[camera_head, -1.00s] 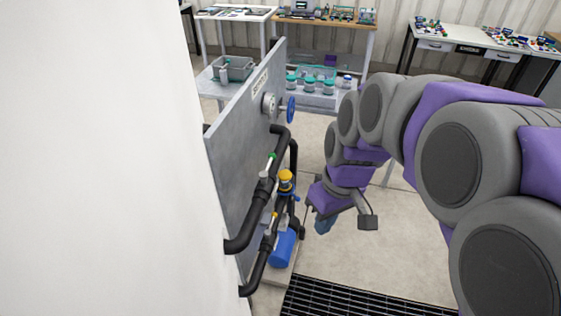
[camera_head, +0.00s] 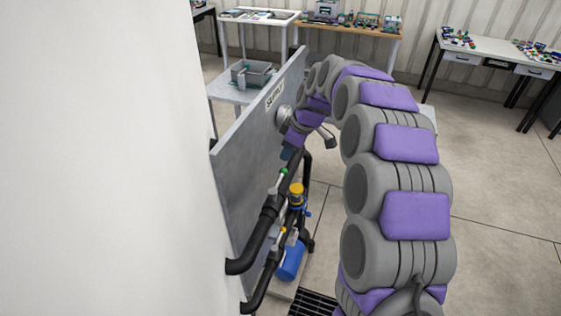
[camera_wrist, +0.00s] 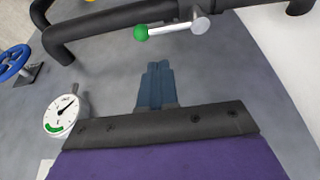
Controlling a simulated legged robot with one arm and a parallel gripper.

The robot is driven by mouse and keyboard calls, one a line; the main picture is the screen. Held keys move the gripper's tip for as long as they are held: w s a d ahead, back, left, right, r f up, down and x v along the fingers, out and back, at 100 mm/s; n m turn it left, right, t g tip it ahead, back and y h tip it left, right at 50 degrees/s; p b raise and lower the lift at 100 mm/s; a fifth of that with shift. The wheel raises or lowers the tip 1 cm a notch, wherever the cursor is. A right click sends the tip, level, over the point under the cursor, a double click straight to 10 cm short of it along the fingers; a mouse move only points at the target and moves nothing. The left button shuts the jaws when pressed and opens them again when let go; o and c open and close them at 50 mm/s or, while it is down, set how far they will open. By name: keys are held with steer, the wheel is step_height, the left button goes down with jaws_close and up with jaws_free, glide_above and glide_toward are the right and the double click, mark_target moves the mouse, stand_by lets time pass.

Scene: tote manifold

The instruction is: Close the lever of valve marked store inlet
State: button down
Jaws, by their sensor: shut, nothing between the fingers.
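A valve lever with a green knob (camera_wrist: 141,32) shows at the top of the wrist view. Its white handle runs right to a silver hub, roughly along the black pipe. In the head view the green knob (camera_head: 283,170) sits on the pipework beside the grey panel. No store inlet marking is readable, so I cannot tell if this is that valve. My gripper (camera_wrist: 158,65) is shut and empty, with its blue fingers apart from the lever and pointing toward the pipe. In the head view my gripper (camera_head: 287,153) is just above the green knob, close to the panel.
Black pipes (camera_wrist: 100,27) run beside the panel (camera_head: 250,150). A white gauge (camera_wrist: 62,115) and a blue handwheel (camera_wrist: 12,62) are at left in the wrist view. A yellow-capped fitting (camera_head: 296,192) and blue cylinder (camera_head: 291,262) stand below. Open floor lies right of my arm.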

mark_target(278, 182)
steer(key=b+x, duration=0.1)
steer(key=x, duration=0.8)
steer(key=shift+a+f, duration=0.2)
steer(key=shift+f, duration=0.15)
steer(key=shift+d+r+m, duration=0.1)
steer(key=shift+m, duration=0.3)
